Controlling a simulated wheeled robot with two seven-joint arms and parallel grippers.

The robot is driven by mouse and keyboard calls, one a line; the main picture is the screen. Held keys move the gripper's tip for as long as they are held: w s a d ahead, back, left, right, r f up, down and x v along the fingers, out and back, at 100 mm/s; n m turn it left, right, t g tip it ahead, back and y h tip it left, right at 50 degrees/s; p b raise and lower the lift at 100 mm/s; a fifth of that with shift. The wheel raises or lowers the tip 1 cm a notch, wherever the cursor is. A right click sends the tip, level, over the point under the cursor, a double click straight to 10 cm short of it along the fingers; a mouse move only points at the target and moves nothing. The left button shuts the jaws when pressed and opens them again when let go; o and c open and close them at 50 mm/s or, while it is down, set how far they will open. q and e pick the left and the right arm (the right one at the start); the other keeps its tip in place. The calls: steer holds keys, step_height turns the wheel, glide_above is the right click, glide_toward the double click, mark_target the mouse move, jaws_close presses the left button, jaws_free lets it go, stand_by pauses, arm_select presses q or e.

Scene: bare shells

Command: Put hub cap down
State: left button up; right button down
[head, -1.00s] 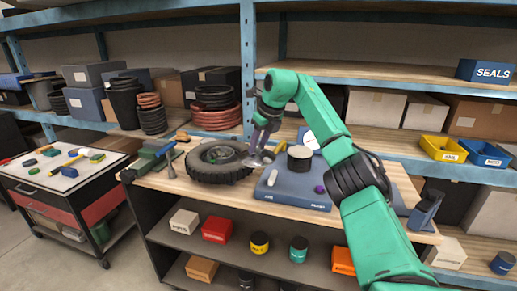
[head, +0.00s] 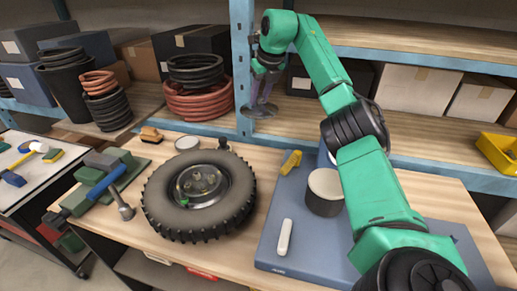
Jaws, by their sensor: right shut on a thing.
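My right gripper (head: 264,97) is shut on the hub cap (head: 259,111), a thin grey disc seen nearly edge-on. It holds the hub cap in the air, and in the picture this overlaps the blue shelf post and the back of the workbench (head: 257,150). The hub cap looks apart from the bench top; its exact height cannot be told. The wheel (head: 228,213), a black knobbly tyre with a grey hub, lies flat on the bench to the lower left of the gripper. My left gripper is not in view.
A hammer (head: 121,206) lies left of the wheel. Shelving (head: 435,93) closes off the back.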

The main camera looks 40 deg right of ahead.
mark_target(262, 112)
steer(key=f, duration=0.2)
steer(key=s+f, duration=0.1)
steer(key=f, duration=0.1)
steer(key=a+f, duration=0.1)
steer(key=f, duration=0.1)
steer(key=shift+s+f+b, duration=0.2)
steer(key=shift+s+b, duration=0.05)
steer(key=shift+b, duration=0.15)
step_height(262, 112, down, 12)
steer(key=shift+w+d+p, duration=0.1)
steer(key=shift+w+p, duration=0.05)
steer(key=shift+p, duration=0.5)
steer(key=shift+w+d+f, duration=0.1)
steer(key=shift+w+f, duration=0.05)
steer(key=shift+f, duration=0.1)
steer(key=c, duration=0.5)
jaws_free()
arm_select(q)
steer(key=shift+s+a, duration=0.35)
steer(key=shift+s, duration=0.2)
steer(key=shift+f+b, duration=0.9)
steer(key=shift+b, duration=0.1)
arm_select(e)
steer(key=v, duration=1.2)
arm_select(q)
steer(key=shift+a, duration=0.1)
